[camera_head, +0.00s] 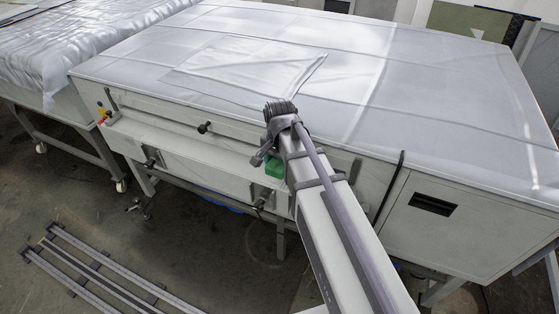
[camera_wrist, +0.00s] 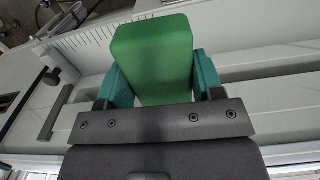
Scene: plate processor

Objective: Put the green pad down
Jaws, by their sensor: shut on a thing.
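The green pad (camera_wrist: 152,60) is a bright green block between the two teal fingers of my gripper (camera_wrist: 160,88) in the wrist view. My gripper is shut on it. In the head view only a small part of the green pad (camera_head: 275,167) shows beside the end of my arm, in front of the machine's pale front panel. My gripper's fingers are hidden there behind the arm. I cannot tell whether the pad touches any surface.
The large white plate processor (camera_head: 430,110) has a plastic-covered top with a loose sheet (camera_head: 250,70) on it. Black knobs (camera_head: 204,128) stick out of its front. A second covered table (camera_head: 60,50) stands at the left. Metal rails (camera_head: 95,275) lie on the floor.

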